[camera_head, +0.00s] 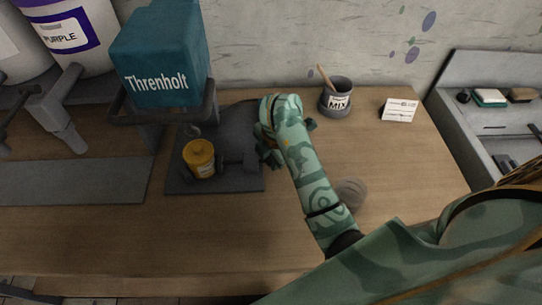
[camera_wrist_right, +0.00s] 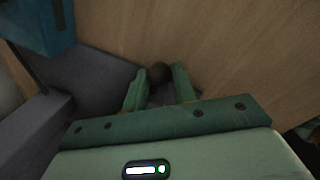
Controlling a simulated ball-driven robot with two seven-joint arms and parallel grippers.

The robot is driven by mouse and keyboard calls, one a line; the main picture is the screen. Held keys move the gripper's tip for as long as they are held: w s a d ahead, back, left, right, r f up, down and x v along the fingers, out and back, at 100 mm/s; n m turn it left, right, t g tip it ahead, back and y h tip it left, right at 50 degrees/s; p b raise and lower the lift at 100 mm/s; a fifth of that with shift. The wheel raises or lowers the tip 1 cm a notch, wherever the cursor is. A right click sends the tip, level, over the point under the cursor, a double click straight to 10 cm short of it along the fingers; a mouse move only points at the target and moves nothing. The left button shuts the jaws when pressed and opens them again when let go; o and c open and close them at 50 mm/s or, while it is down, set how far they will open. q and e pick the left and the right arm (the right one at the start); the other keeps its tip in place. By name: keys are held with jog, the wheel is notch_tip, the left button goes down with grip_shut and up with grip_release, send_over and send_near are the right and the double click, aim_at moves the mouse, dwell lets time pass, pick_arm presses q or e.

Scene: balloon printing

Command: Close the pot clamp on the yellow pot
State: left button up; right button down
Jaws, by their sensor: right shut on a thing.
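The yellow pot (camera_head: 200,160) stands upright on a dark grey base plate (camera_head: 215,186) under the teal Threnholt machine (camera_head: 160,65). The grey pot clamp (camera_head: 236,166) sits on the plate just right of the pot; I cannot tell how close its jaw is to the pot. My right gripper (camera_head: 270,148) is at the plate's right edge, right of the clamp. In the right wrist view its fingers (camera_wrist_right: 160,84) are shut on a dark round knob (camera_wrist_right: 158,71), seemingly the clamp's handle end. My arm partly hides that spot in the head view. My left gripper is not in view.
A MIX cup (camera_head: 337,98) with a wooden stick and a white card (camera_head: 399,110) stand at the back right. A round grey-brown object (camera_head: 350,192) lies right of my forearm. The front of the wooden bench (camera_head: 150,235) is clear.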

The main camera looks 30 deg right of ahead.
jog(key=c, duration=1.1)
grip_release()
jog(key=shift+c, duration=0.2)
jog(key=shift+r, duration=0.3)
pick_arm(q)
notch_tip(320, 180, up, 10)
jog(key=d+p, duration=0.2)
jog(key=p, duration=0.8)
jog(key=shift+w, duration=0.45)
pick_arm(e)
jog(key=s+r, duration=0.3)
jog(key=r, duration=1.2)
jog(key=shift+d+r, duration=0.15)
jog(key=shift+r, duration=0.05)
